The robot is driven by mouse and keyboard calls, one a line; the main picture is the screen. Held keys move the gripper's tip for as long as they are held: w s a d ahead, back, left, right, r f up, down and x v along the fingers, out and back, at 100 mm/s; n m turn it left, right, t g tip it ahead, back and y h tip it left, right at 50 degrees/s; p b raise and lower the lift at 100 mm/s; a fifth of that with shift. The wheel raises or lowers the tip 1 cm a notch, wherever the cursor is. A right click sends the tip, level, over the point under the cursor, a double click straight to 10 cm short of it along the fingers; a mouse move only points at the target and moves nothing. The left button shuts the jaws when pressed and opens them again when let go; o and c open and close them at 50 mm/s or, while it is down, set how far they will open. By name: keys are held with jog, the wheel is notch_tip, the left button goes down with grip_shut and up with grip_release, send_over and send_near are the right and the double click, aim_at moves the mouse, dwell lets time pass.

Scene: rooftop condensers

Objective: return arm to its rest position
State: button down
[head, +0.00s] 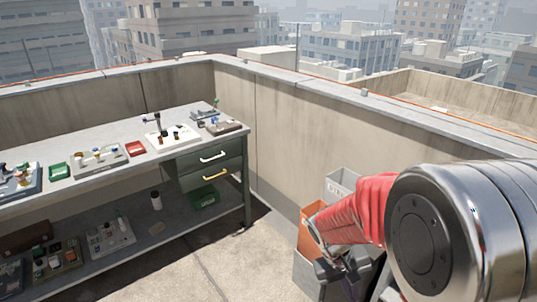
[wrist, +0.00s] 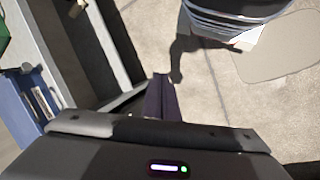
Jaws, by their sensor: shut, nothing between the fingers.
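My arm reaches in from the right of the head view, with a large silver joint and a red sleeve. The sleeve bends down to my dark gripper (head: 350,290), which hangs in front of the bins by the wall and is partly cut off by the lower edge. In the wrist view the purple fingers of my gripper (wrist: 161,80) are together over bare concrete floor, with nothing between them.
An orange bin (head: 311,238) and a grey bin (head: 342,184) stand by the parapet (head: 300,130), close to my gripper. A workbench (head: 75,187) with trays and drawers (head: 212,166) stands at left. Concrete floor (head: 215,262) between bench and bins is clear.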

jog(key=s+a+r+t+y, duration=0.2)
jog(key=s+r, duration=0.4)
jog(key=r, duration=0.4)
jog(key=s+a+r+t+y, duration=0.2)
jog(key=s+a+r+t, duration=0.2)
jog(key=s+r, duration=0.3)
jog(key=shift+r+m, duration=0.4)
jog(key=shift+r, duration=1.05)
